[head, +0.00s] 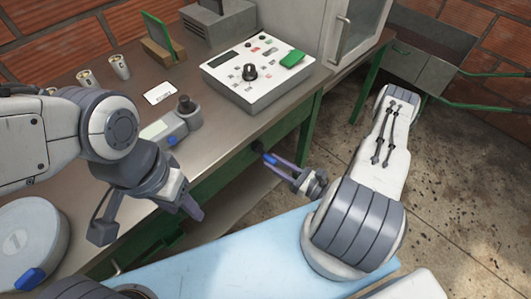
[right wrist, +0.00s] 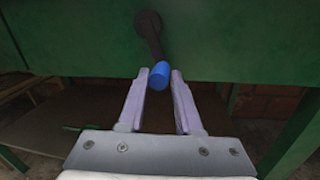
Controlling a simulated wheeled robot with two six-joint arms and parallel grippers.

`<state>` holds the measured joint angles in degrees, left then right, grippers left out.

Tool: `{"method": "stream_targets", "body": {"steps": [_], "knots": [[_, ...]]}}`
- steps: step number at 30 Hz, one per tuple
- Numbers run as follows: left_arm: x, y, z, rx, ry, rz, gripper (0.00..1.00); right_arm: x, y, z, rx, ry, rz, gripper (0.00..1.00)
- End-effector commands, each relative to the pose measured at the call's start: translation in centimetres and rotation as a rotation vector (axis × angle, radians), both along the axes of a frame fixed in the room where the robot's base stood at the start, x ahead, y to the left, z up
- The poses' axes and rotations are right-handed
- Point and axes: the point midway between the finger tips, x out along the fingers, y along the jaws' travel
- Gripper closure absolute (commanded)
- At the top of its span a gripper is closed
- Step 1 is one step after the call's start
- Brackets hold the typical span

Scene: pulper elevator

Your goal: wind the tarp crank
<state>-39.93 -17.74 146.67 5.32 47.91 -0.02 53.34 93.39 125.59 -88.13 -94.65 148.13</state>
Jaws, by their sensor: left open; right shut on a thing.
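The tarp crank is on the green front panel under the worktop. In the right wrist view its dark arm (right wrist: 150,35) hangs from a round hub, tilted slightly, and ends in a blue handle (right wrist: 159,75). My right gripper (head: 277,162) is shut on the blue handle; in the right wrist view the two pale purple fingers (right wrist: 160,85) stand on either side of it. In the head view the blue handle (head: 270,158) shows at the fingertips. My left gripper (head: 192,208) is open and empty, in front of the bench's front edge, apart from the crank.
A control box (head: 235,87) with a black knob and green switch stands on the metal worktop (head: 120,100). A small grey device (head: 172,130) with a joystick is near the front edge. A light blue flat surface (head: 230,260) lies below. A grey cart (head: 425,55) stands at right.

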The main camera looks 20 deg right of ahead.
Motion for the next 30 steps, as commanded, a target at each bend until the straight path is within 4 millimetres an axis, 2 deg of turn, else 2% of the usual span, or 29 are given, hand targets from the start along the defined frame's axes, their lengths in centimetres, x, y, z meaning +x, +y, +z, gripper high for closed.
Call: {"method": "stream_targets", "body": {"steps": [1,6,15,30], "knots": [[0.0,0.0,-0.7,0.0,0.0,0.0,0.5,-0.5,-0.1,-0.4,0.041,0.016,-0.005,1.0],[0.0,0.0,-1.6,0.0,0.0,0.0,0.5,-1.3,-0.1,-0.6,0.159,0.066,-0.015,1.0],[0.0,0.0,-2.5,0.0,0.0,0.0,0.5,-1.7,0.6,-0.5,0.293,0.123,-0.016,1.0],[0.0,0.0,-2.7,0.0,0.0,0.0,0.5,-1.8,1.1,-0.4,0.336,0.142,-0.01,1.0]]}}
